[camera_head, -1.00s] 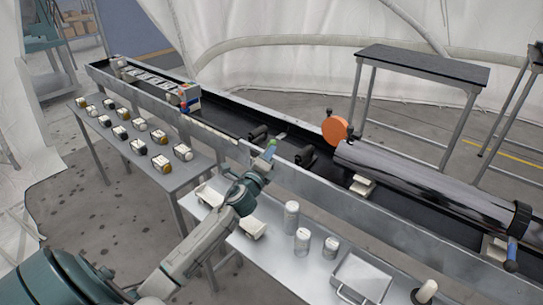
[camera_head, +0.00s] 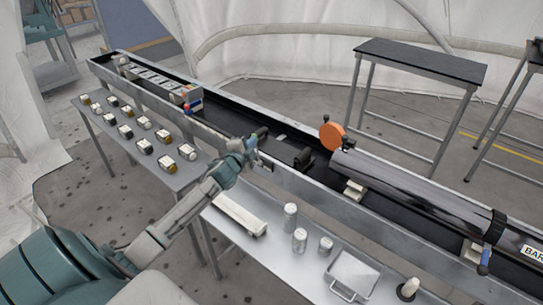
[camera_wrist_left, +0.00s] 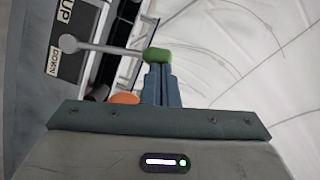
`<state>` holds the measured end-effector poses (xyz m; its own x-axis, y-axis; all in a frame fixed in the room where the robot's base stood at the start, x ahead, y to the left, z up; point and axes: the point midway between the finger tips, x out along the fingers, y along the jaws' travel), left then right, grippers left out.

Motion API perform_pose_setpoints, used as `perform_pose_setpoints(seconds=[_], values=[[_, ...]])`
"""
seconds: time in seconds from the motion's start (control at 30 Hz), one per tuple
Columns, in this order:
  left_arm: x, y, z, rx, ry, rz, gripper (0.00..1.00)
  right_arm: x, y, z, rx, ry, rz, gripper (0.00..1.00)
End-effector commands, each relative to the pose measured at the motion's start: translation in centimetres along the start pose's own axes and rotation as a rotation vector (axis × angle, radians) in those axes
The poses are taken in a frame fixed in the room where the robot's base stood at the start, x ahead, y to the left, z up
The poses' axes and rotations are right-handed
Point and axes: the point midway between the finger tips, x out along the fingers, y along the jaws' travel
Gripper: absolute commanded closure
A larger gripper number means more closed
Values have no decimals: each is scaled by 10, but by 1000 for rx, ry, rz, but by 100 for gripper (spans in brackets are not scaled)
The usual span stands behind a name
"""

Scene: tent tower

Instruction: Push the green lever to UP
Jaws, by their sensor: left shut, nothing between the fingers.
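The green lever shows in the left wrist view as a green knob (camera_wrist_left: 157,54) on a grey rod running from a round pivot (camera_wrist_left: 68,43). Beside the pivot are an UP label (camera_wrist_left: 65,10) and a DOWN label (camera_wrist_left: 53,62). The rod points right in that view, away from both labels. My left gripper (camera_wrist_left: 158,68) is shut and empty, its blue fingertips right at the knob; whether they touch it is unclear. In the head view my left gripper (camera_head: 254,153) is at the near wall of the long trough, and I cannot make out the lever there.
The long trough (camera_head: 375,220) holds a metal cylinder (camera_head: 420,190) and an orange disc (camera_head: 332,137). A black-topped table (camera_head: 420,62) stands behind.

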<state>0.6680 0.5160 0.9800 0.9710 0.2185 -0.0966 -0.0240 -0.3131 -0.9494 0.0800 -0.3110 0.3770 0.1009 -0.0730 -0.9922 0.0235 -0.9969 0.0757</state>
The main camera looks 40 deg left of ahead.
Motion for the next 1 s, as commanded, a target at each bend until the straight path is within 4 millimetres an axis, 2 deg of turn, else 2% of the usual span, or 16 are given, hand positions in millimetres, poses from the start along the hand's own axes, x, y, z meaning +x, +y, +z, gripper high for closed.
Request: perform_pose_setpoints(seconds=[0.03, 0.13, 0.5, 1.0], values=[[1, -5, 4, -36, -2, 13, 100, -8, 0, -2, 0, 2, 0, 74], [4, -6, 12, -110, -1, 36, 100, -12, 1, -4, 0, 3, 0, 74], [11, -4, 32, -101, 1, 32, 100, -16, 1, -4, 0, 1, 0, 74], [12, -3, 37, -99, 0, 32, 100, -16, 1, -4, 0, 1, 0, 74]])
